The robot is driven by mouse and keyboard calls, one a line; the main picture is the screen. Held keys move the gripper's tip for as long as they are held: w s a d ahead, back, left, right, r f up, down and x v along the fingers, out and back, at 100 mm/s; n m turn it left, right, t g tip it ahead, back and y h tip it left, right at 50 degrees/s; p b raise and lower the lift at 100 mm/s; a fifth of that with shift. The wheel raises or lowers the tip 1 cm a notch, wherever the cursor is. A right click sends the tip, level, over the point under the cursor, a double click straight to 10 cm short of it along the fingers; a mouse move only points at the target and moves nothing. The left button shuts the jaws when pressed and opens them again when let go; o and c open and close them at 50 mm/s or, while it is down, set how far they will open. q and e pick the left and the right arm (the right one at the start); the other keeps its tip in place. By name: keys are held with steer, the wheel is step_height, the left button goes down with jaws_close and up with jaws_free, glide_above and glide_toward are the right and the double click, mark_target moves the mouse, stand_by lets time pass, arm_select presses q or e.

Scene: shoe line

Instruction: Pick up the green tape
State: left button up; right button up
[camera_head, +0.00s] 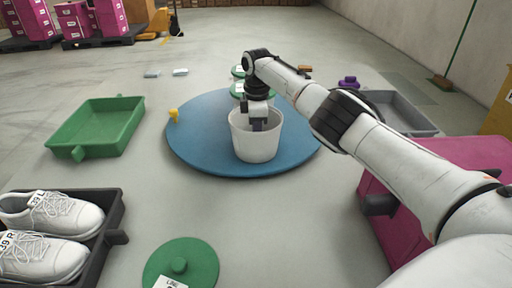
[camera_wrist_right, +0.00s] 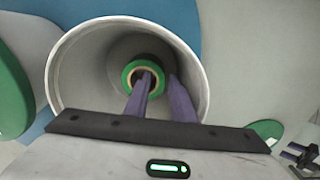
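The green tape (camera_wrist_right: 133,68), a ring with a tan core, is down inside the white bucket (camera_head: 244,143), in the right wrist view. The head view does not show it. My right gripper (camera_wrist_right: 162,77) reaches down into the bucket. Its two purple fingers are apart. One fingertip overlaps the tape's hole; the other is by its right side. I cannot tell whether they touch it. My left gripper (camera_wrist_right: 291,152) shows small at the lower right of the right wrist view, fingers apart and empty. It is outside the head view.
The bucket stands on a round blue table (camera_head: 200,145). Green lidded things (camera_head: 238,90) stand behind it, and a yellow object (camera_head: 174,115) is at the left rim. A green tray (camera_head: 97,127), a shoe box (camera_head: 108,215) and a green lid (camera_head: 195,255) lie around.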

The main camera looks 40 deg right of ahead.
steer(key=shift+f, duration=0.7)
arm_select(q)
steer(key=shift+r, duration=0.1)
steer(key=shift+d, duration=0.1)
arm_select(e)
steer(key=shift+c, duration=0.4)
jaws_close()
steer(key=shift+r, duration=0.15)
arm_select(q)
step_height(320, 180, up, 8)
steer(key=p, duration=0.9)
steer(key=shift+a+p, duration=0.2)
steer(key=shift+p, duration=0.1)
arm_select(e)
step_height(320, 180, up, 17)
arm_select(q)
steer(key=shift+s, duration=0.1)
